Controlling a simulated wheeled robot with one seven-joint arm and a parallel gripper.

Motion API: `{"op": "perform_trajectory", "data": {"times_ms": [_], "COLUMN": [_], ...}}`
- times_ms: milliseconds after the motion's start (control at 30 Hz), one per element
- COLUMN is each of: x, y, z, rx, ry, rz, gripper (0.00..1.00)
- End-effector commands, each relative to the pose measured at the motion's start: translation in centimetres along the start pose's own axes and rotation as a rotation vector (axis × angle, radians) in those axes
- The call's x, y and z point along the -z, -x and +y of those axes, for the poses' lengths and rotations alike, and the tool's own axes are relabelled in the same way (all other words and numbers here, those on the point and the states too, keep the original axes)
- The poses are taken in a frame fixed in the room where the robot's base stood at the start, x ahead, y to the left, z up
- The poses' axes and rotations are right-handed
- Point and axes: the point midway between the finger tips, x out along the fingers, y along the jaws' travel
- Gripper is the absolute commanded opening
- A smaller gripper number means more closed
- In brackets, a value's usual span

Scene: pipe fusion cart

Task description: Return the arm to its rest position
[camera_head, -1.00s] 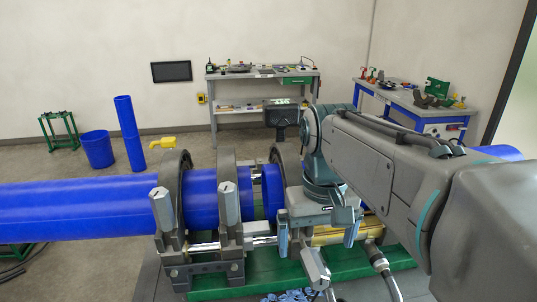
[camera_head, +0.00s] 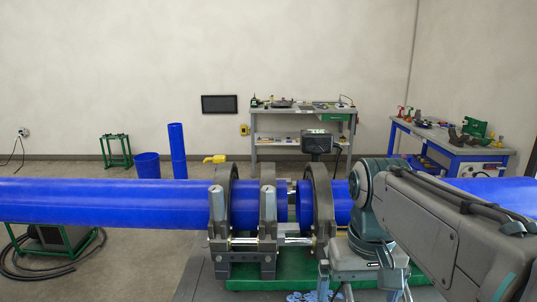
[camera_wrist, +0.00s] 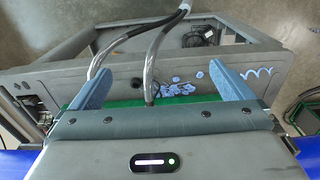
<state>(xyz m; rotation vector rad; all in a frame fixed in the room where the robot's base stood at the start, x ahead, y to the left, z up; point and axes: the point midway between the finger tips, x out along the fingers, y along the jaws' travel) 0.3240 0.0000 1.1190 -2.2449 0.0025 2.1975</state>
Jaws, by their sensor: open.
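My gripper shows in the wrist view (camera_wrist: 160,90) with its two blue fingers wide apart and nothing between them. It points down over the grey and green cart frame (camera_wrist: 205,72). In the head view my arm reaches in from the right, and the gripper end (camera_head: 362,268) is low beside the clamp rings, partly hidden by the arm. The blue pipe (camera_head: 110,203) lies across the view through the dark clamp rings (camera_head: 320,205). A narrow gap shows in the pipe between the rings.
Blue shavings (camera_wrist: 180,85) lie on the cart, and two hoses (camera_wrist: 151,62) run close past the fingers. A workbench (camera_head: 300,140) and a blue-framed table (camera_head: 445,150) stand at the back. Open floor (camera_head: 130,265) lies left of the cart.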

Motion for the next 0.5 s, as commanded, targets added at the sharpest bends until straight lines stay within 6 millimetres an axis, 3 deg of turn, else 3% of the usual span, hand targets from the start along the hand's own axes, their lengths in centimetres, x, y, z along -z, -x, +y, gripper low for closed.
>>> {"op": "perform_trajectory", "data": {"times_ms": [500], "x": [-2.4], "y": [-7.0], "z": [-0.1], "rx": [-0.002], "ry": [-0.012], "rz": [0.161], "gripper": [1.0]}}
